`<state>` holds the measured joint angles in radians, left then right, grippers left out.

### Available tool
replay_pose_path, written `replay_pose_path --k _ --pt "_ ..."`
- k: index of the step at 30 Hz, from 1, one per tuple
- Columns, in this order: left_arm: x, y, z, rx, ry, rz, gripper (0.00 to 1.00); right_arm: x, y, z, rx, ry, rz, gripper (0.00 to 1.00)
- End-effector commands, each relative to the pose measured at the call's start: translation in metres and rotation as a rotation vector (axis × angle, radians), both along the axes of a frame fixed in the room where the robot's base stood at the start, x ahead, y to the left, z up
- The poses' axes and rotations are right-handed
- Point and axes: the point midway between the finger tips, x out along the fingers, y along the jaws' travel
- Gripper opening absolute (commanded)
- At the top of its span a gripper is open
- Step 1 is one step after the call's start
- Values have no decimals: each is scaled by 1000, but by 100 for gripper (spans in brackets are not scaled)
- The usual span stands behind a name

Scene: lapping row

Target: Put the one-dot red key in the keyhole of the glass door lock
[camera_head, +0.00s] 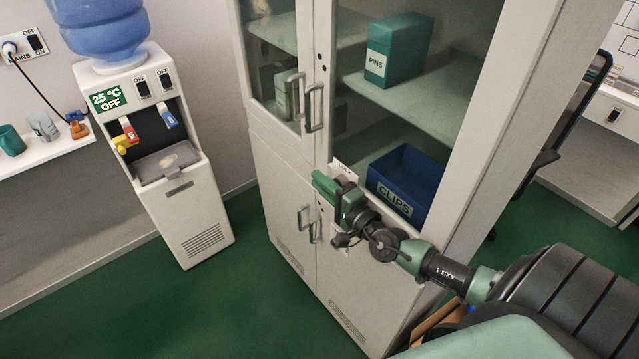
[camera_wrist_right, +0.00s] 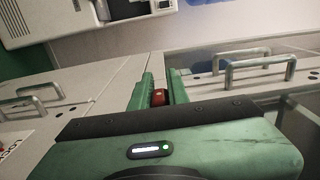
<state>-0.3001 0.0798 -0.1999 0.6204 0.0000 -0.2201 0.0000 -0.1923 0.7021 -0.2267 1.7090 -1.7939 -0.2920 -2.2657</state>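My right gripper (camera_head: 326,187) is in front of the tall cabinet, a little below the glass doors. In the right wrist view its green fingers (camera_wrist_right: 160,88) are closed on a small red piece, which I take to be the red key (camera_wrist_right: 158,97). Its dots and its tip cannot be made out. The glass door (camera_head: 392,98) looks shut. Two small dark round spots (camera_head: 323,68) sit beside its handle (camera_head: 314,107); I cannot tell which is the keyhole. The gripper is apart from them. My left gripper is not in view.
Inside the cabinet are a green PINS box (camera_head: 396,50) and a blue CLIPS bin (camera_head: 405,186). Lower door handles (camera_head: 303,224) stick out near the gripper. A water dispenser (camera_head: 186,212) stands at left. The green floor (camera_head: 200,310) between is clear.

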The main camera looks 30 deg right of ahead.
Motion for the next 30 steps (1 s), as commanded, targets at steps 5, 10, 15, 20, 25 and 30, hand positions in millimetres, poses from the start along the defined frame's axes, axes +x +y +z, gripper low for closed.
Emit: replay_pose_path --k 5,10,15,20,25,30 --pt "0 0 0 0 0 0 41 1 -2 1 -3 -2 -4 41" --pt "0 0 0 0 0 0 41 1 -2 1 -3 -2 -4 41" --pt "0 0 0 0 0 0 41 1 -3 1 -4 -2 -4 41" --pt "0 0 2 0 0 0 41 1 -1 2 -3 -2 -4 41" --pt "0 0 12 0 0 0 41 -1 13 3 2 -1 -3 41" --pt "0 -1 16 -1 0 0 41 -2 34 2 3 -2 -3 41"
